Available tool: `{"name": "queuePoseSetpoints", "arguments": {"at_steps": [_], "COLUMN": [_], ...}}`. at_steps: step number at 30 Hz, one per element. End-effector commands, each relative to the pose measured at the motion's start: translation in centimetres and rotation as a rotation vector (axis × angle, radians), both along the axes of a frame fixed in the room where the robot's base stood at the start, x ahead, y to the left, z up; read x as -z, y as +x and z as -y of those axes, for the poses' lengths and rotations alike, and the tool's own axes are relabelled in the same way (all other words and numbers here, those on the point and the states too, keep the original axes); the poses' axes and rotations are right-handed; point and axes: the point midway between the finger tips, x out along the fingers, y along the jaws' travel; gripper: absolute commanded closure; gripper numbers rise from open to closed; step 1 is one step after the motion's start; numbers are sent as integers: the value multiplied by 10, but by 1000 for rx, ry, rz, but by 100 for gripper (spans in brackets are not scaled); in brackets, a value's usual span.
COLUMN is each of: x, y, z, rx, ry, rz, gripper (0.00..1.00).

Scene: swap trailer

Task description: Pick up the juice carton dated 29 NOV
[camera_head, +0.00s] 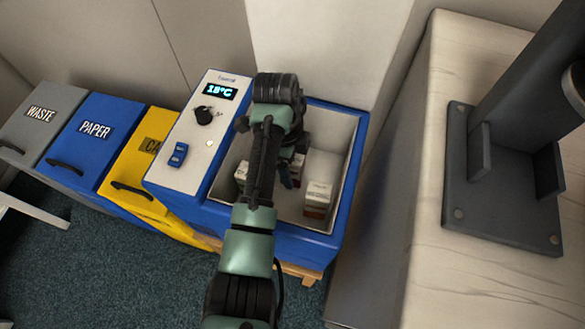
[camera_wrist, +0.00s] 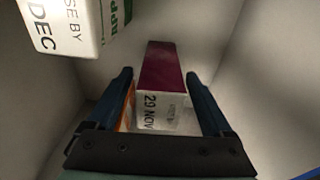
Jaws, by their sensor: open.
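The juice carton marked 29 NOV (camera_wrist: 162,75) has a dark red side and a pale printed face. In the wrist view it stands between the two fingers of my open gripper (camera_wrist: 165,95). I cannot tell whether either finger touches it. An orange-sided item shows in a thin strip by the left finger. Another white carton (camera_wrist: 70,28), with "USE BY" and "DEC" printed on it, is at the upper left of the wrist view. In the head view my arm reaches down into the blue cooler (camera_head: 350,160) and hides the held area.
A white and brown carton (camera_head: 317,200) stands at the cooler's right side. The cooler's pale walls close in around my gripper. Waste (camera_head: 42,112), paper (camera_head: 95,135) and yellow (camera_head: 150,165) bins stand at left. A pale counter (camera_head: 440,120) is at right.

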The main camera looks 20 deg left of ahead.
Motion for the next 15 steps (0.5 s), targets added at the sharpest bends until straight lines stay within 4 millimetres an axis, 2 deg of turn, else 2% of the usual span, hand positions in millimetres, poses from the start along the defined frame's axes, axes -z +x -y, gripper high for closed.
{"name": "queuePoseSetpoints", "arguments": {"at_steps": [1,3,11,15], "x": [10,15,16,16], "y": [-1,-1,-1,-1], "z": [1,2,2,2], "rx": [0,0,0,0], "ry": [-1,0,0,0], "rz": [-2,-2,0,0], "gripper": [15,15,15,37]}}
